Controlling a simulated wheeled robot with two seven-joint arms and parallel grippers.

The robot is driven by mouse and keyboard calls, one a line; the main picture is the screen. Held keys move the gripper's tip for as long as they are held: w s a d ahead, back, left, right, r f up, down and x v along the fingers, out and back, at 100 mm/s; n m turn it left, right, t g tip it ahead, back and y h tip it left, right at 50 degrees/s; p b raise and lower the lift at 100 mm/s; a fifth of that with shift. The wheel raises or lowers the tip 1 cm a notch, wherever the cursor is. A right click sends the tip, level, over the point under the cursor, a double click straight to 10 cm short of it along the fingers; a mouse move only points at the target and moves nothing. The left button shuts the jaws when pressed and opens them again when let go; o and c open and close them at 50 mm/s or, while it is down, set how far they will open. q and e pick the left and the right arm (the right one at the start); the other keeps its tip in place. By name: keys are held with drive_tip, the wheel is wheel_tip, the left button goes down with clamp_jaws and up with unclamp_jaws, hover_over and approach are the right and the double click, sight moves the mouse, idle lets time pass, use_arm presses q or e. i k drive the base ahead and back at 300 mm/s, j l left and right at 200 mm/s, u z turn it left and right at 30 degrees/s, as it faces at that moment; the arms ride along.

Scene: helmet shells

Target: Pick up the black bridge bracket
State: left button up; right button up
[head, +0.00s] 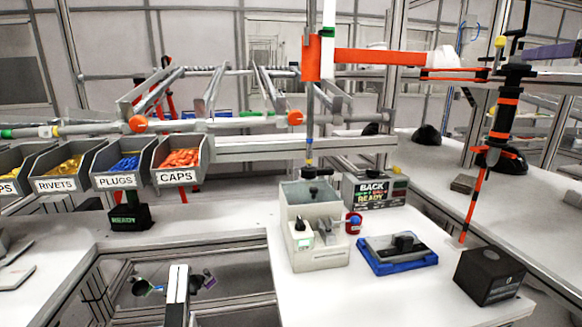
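A black bracket-like part (404,242), the likeliest match for the black bridge bracket, sits on a grey plate in a blue tray (372,262). The tray lies on the white table at the right of centre. The part is small in the head view, so its exact shape is hard to make out. Nothing is seen touching the part.
A beige fixture (318,262) stands left of the tray, with a red knob between. A black box (488,276) stands to the right and a labelled box (375,190) behind. An orange-black tool (502,125) hangs at right. Bins, including CAPS (178,178), line the left.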

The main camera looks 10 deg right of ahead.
sight(406, 246)
drive_tip(key=k+j, duration=0.3)
drive_tip(key=k, duration=0.15)
drive_tip(key=k+j, duration=0.3)
drive_tip(key=k, duration=0.15)
